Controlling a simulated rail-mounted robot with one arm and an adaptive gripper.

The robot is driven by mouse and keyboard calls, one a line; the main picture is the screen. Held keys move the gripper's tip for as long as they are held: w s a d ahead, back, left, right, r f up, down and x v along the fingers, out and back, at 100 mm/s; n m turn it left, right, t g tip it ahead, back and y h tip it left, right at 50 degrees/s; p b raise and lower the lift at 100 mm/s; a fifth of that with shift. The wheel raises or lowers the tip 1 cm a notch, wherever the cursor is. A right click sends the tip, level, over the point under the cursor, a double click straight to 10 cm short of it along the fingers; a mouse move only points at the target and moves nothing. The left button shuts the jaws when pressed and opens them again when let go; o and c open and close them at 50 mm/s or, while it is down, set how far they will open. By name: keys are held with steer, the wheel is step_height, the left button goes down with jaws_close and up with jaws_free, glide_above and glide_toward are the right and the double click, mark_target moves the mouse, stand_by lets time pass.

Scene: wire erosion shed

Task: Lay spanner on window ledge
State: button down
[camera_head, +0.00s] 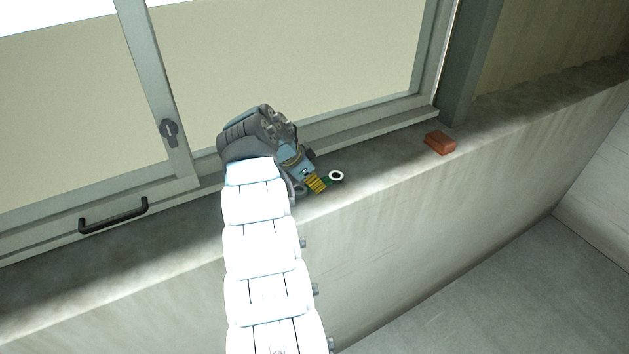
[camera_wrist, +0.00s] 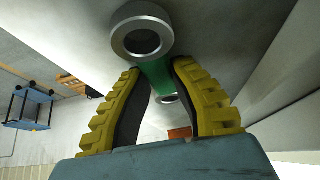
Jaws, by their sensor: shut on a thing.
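The spanner has a green handle and pale metal ring ends. One ring end (camera_head: 336,176) shows past my fingertips in the head view. In the wrist view the near ring (camera_wrist: 142,36) is large, with the green handle (camera_wrist: 158,72) and the other ring behind it. My gripper (camera_head: 319,183), with yellow ribbed fingers, is shut on the handle. The window ledge (camera_head: 385,160) is a long grey concrete sill below the window. The spanner shows over the ledge's front part; I cannot tell whether it touches it.
A red-brown block (camera_head: 440,142) lies on the ledge to the right. The window frame with a black handle (camera_head: 113,215) rises behind the ledge. The ledge between gripper and block is clear. A blue cart (camera_wrist: 28,108) stands on the left in the wrist view.

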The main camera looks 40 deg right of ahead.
steer(key=shift+f, duration=0.1)
steer(key=c, duration=1)
jaws_free()
steer(key=shift+c, duration=0.2)
steer(key=b+v, duration=0.2)
steer(key=v, duration=1)
steer(key=shift+b, duration=0.3)
